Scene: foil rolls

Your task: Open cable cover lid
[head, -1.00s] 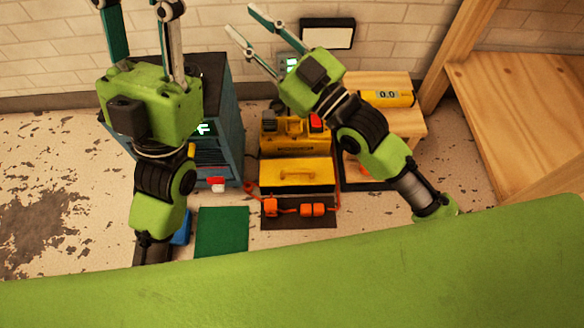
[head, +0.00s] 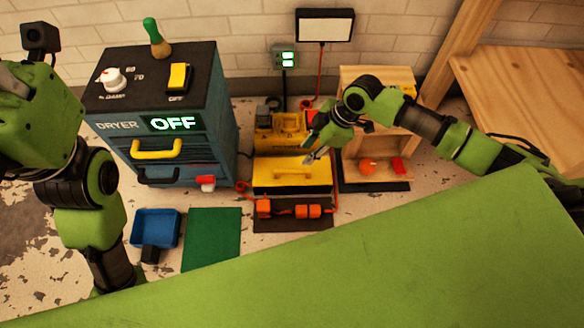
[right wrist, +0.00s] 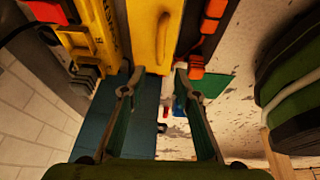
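The yellow lid (head: 262,176), with a raised yellow handle (head: 293,174), lies flat and shut on its case on the floor. In the right wrist view the lid (right wrist: 143,30) is above and between my fingers. My right gripper (head: 314,154) is over the lid's back right part, pointing down. In the right wrist view its two fingers (right wrist: 153,82) are apart with nothing between them. Whether a fingertip touches the lid I cannot tell. My left gripper (head: 12,80) is at the left edge, its fingers mostly out of frame.
A blue dryer (head: 225,130) reading OFF stands left of the case. An orange cable with orange blocks (head: 308,211) lies in front of the lid. A wooden shelf unit (head: 349,147) stands close on the right. A green mat (head: 212,238) and blue tray (head: 152,227) lie front left.

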